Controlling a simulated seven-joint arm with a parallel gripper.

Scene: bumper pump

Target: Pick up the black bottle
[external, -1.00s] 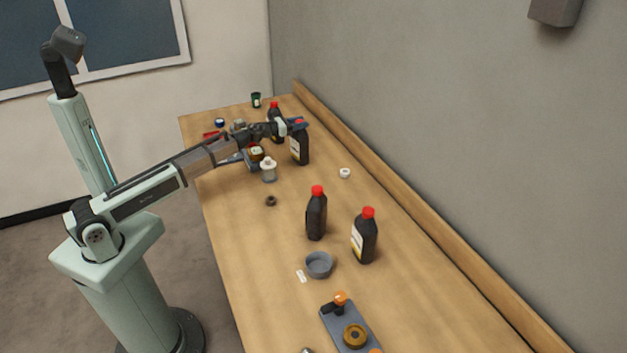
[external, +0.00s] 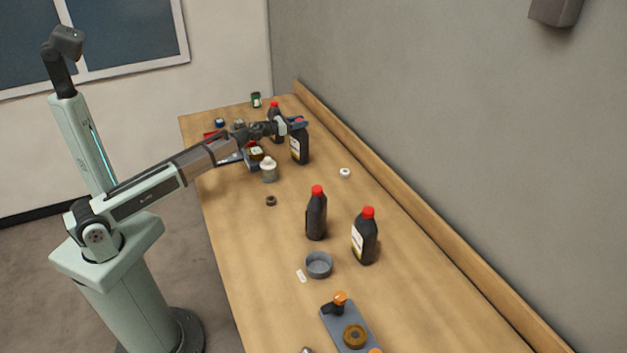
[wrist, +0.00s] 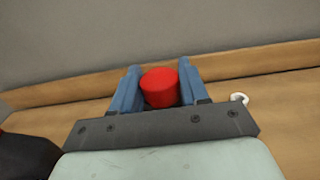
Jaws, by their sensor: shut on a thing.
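My gripper (wrist: 160,88) is shut on the red cap of a black bottle, with one blue finger on each side of the red cap (wrist: 160,88) in the wrist view. In the external view that black bottle (external: 300,148) has a pale label and stands upright at the far part of the table, with my gripper (external: 298,122) at its top. Its body is hidden in the wrist view. Another black bottle (external: 275,112) with a red cap stands just behind it. Two more red-capped black bottles stand nearer, one on the left (external: 316,217) and one with a label (external: 364,240).
A white-capped bottle (external: 268,171) and dark items stand left of the held bottle. A small white ring (external: 345,173) lies to its right. A grey bowl (external: 319,264) and a grey plate with orange parts (external: 336,314) are nearer. A wooden ledge (external: 400,205) runs along the wall.

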